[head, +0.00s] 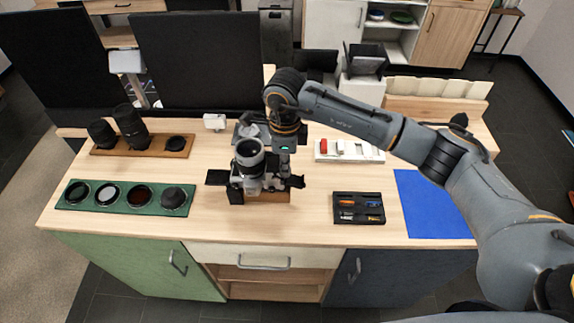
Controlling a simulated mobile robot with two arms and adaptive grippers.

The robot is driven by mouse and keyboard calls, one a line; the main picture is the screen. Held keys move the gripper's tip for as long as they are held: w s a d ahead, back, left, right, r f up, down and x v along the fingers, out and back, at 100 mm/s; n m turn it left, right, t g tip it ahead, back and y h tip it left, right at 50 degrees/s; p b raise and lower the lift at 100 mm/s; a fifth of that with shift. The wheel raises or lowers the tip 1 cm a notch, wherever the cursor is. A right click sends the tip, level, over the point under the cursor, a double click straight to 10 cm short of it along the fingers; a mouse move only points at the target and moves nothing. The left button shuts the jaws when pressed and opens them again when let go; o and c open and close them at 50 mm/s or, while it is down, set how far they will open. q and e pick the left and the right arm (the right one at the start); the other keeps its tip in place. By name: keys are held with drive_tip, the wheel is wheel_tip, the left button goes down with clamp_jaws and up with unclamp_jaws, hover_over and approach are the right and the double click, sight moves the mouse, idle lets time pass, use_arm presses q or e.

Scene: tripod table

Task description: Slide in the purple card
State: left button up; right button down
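A camera (249,184) with a large lens (248,153) stands on a small wooden base near the middle of the table. Black parts stick out from its left and right sides. My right arm reaches in from the right, and its gripper (284,172) points down at the camera's right rear side. Its fingers are small and partly hidden against the camera, so I cannot tell whether they hold anything. I cannot make out a purple card. A white holder (348,152) with a red piece and pale pieces lies right of the gripper. My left gripper is not in view.
A black tray (346,196) of small items and a blue mat (425,205) lie to the right. A green tray (125,208) of round filters and a wooden tray (166,151) with lenses lie left. Bare table (215,222) shows in front of the camera.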

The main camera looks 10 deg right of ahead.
drive_tip(key=shift+a, duration=0.35)
drive_tip(key=c, duration=1.8)
unclamp_jaws()
drive_tip(key=shift+c, duration=0.2)
drive_tip(key=shift+w, duration=0.1)
drive_tip(key=shift+d, duration=0.15)
drive_tip(key=shift+s+d+f+b, duration=0.1)
drive_tip(key=shift+s+d+b, duration=0.25)
drive_tip(key=shift+d, duration=0.35)
drive_tip(key=shift+s+d, duration=0.25)
drive_tip(key=shift+d, duration=0.65)
drive_tip(key=shift+a, duration=0.1)
drive_tip(key=shift+w, duration=0.1)
